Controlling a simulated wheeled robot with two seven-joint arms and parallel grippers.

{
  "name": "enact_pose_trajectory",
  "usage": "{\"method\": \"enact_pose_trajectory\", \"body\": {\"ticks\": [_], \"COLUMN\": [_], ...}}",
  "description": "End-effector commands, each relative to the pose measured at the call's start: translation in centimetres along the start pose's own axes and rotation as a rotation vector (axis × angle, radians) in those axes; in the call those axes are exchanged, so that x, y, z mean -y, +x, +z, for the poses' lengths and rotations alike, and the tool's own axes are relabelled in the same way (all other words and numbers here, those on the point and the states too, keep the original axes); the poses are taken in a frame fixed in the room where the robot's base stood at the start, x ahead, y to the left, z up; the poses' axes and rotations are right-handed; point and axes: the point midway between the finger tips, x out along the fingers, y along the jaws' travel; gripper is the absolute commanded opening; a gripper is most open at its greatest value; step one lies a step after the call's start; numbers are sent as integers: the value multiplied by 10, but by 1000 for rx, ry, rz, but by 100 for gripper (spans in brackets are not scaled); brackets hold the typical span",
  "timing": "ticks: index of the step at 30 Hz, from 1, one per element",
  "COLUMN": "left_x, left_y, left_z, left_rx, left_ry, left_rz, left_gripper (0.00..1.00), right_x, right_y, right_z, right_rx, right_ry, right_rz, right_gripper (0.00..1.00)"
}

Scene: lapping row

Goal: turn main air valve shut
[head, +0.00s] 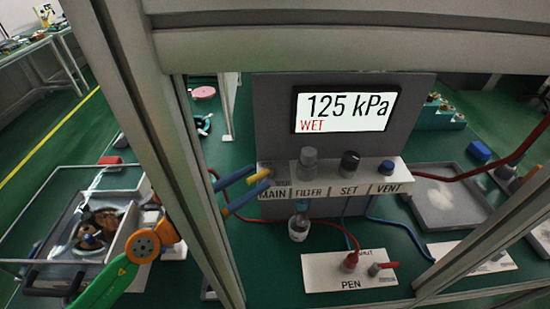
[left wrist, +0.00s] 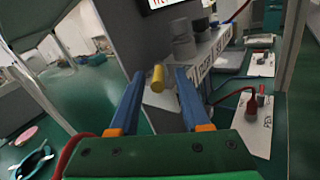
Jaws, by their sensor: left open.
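The main air valve has a yellow handle (head: 258,177) at the left end of the shelf, above the MAIN label (head: 273,195). My left gripper (head: 260,176) comes in from the left, with its two blue fingers spread open around the handle. In the left wrist view the yellow handle (left wrist: 158,76) stands between the fingertips (left wrist: 160,73), with a gap showing on both sides. The fingers do not look closed on it. The display (head: 345,108) reads 125 kPa, with WET in red. My right gripper is not in view.
The filter (head: 309,161), the set knob (head: 350,161) and the vent knob (head: 387,167) stand right of the valve on the same shelf. Metal frame posts (head: 165,130) cross close in front. A PEN plate (head: 345,272) with a red hose lies below. A grey tray (head: 450,200) is at right.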

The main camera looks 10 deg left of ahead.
Motion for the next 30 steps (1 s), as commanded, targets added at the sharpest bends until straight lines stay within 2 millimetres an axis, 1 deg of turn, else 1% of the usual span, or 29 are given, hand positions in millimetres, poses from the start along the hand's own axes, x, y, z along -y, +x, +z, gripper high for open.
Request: {"method": "enact_pose_trajectory", "body": {"ticks": [1, 4, 7, 10, 16, 17, 18, 20, 21, 22, 27, 29, 30], "left_x": [-2, -1, -1, 0, 0, 0, 0, 0, 0, 0, 0, -1, -2], "left_y": [10, 30, 44, 51, 52, 52, 52, 52, 52, 52, 52, 52, 52], "left_z": [9, 8, 5, 3, 2, 2, 2, 2, 2, 2, 3, 7, 9], "left_rx": [5, 5, 3, 3, 2, 2, 2, 3, 3, 3, 2, -1, -5], "left_ry": [-2, -3, -4, -4, -4, -5, -5, -5, -5, -5, -6, -10, -14], "left_rz": [2, 0, 2, 0, 0, 0, 0, 0, 1, 1, 4, 24, 46], "left_gripper": [47, 47, 47, 47, 47, 45, 34, 18, 7, 0, 0, 0, 0], "right_x": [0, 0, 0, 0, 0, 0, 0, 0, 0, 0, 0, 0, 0], "right_y": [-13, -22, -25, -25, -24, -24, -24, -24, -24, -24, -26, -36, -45], "right_z": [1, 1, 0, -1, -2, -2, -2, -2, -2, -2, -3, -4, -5], "right_rx": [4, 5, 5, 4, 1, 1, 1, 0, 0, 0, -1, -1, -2], "right_ry": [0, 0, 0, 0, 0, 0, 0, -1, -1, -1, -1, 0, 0], "right_rz": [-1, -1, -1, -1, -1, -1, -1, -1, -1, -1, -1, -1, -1], "right_gripper": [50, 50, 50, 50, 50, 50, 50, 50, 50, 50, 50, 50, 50]}}
